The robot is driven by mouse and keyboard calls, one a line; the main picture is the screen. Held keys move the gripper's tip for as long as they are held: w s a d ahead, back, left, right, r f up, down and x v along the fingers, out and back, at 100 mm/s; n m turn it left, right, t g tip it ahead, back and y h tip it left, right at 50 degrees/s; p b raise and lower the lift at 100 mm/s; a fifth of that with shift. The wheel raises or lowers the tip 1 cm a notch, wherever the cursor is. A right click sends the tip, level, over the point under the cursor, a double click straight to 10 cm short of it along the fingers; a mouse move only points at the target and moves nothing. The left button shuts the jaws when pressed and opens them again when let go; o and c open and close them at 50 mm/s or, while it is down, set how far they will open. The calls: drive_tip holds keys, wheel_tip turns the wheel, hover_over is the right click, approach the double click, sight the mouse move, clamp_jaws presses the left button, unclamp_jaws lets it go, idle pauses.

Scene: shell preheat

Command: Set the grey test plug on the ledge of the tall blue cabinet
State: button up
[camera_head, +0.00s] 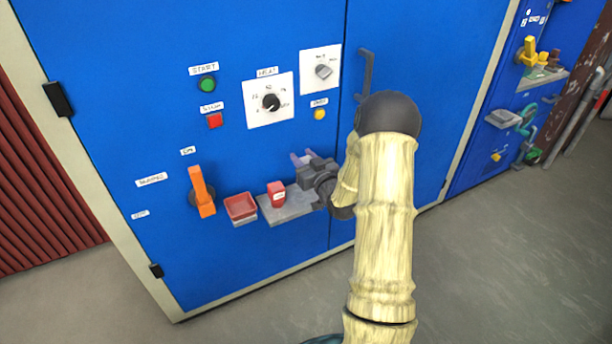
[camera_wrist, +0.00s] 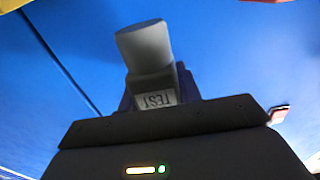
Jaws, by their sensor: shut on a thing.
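The tall blue cabinet (camera_head: 270,150) fills most of the head view. Its grey ledge (camera_head: 296,205) juts from the lower front, with a red block (camera_head: 277,193) standing on its left part. My gripper (camera_head: 301,158) is close to the cabinet front, above the right part of the ledge. In the wrist view, my gripper (camera_wrist: 157,88) is shut on the grey test plug (camera_wrist: 146,48). The plug has a wide rounded end and a white TEST label, upside down in that view.
A red tray (camera_head: 240,207) sits left of the ledge, beside an orange lever (camera_head: 202,191). A vertical handle (camera_head: 366,74) stands out above my gripper. Another blue cabinet (camera_head: 481,128) at right has its own loaded shelves. The ledge's middle looks bare.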

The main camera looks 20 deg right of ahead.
wheel_tip(320, 180, down, 3)
drive_tip(key=shift+w+d+f+b, duration=0.1)
drive_tip(key=shift+w+d+b, duration=0.05)
drive_tip(key=shift+b, duration=0.25)
